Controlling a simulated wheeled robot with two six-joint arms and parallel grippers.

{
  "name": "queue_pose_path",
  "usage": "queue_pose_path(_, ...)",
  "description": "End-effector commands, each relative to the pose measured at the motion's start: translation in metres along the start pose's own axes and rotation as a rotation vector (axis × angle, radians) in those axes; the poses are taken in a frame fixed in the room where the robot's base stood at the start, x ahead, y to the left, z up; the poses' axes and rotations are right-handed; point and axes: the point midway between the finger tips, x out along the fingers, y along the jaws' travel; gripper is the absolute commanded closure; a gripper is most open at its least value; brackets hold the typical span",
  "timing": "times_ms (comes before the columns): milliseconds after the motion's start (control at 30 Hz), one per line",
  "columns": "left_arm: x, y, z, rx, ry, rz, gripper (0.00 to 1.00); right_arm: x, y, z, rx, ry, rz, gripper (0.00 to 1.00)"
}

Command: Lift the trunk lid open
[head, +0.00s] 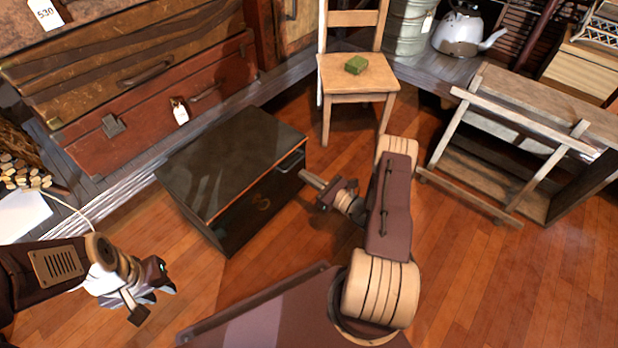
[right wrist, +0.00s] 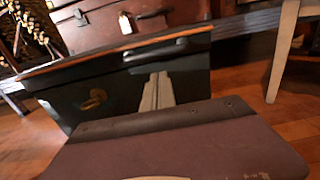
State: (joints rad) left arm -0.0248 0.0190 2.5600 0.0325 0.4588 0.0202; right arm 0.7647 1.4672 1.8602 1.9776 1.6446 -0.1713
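The dark green trunk (head: 235,165) stands on the wooden floor in the middle of the head view, its lid (head: 225,150) down flat. It has a brown edge strip, a round brass mark on the front and a black handle (head: 291,161) near the right corner. The right wrist view shows the handle (right wrist: 167,50) too. My right gripper (head: 307,178) points at the trunk just below the handle; its two fingers (right wrist: 157,88) lie side by side, with nothing seen between them. Contact cannot be told.
A red suitcase (head: 160,115) and a brown one lie on a raised platform behind the trunk. A wooden chair (head: 358,75) with a green block (head: 356,65) stands behind right. A wooden bench (head: 535,115) is at right. Floor right of my right arm is clear.

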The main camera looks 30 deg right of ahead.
Motion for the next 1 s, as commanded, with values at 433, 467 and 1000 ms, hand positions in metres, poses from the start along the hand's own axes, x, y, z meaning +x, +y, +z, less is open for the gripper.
queue_pose_path(433, 0.000, 0.000, 0.000, 0.000, 0.000, 0.000, 0.68, 0.014, 0.000, 0.000, 0.001, 0.000, 0.000, 1.00)
queue_pose_path(467, 0.000, 0.000, 0.000, 0.000, 0.000, 0.000, 0.68, 0.015, 0.000, 0.000, 0.000, 0.000, 0.000, 1.00)
queue_pose_path(1000, 0.000, 0.000, 0.000, 0.000, 0.000, 0.000, 0.68, 0.031, 0.000, 0.000, 0.001, 0.000, 0.000, 1.00)
